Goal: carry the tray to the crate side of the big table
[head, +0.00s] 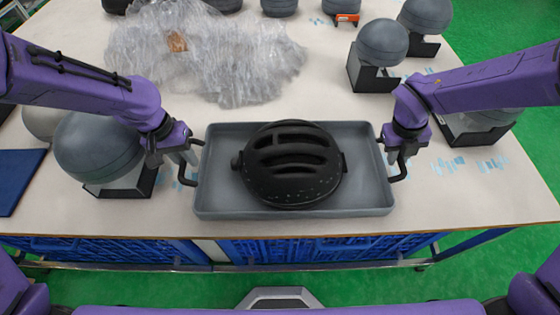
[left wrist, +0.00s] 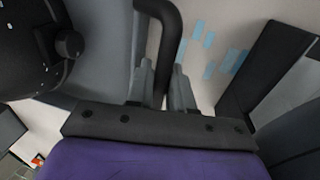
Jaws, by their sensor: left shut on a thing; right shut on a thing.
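A grey tray (head: 220,196) with a low rim lies near the front edge of the big table (head: 330,85). A black helmet (head: 292,165) with long vents sits in it. My left gripper (head: 186,165) is shut on the tray's left handle; the left wrist view shows its fingers (left wrist: 160,85) around the black handle (left wrist: 166,22). My right gripper (head: 401,157) is shut on the tray's right handle (head: 403,168). I cannot tell whether the tray touches the tabletop.
Grey domes on black stands are close by on the left (head: 100,148), at the right (head: 480,122) and at the back right (head: 380,50). Crumpled clear plastic (head: 205,55) lies behind the tray. Blue crates (head: 330,248) are below the table's front edge. A dark blue panel (head: 18,178) is at far left.

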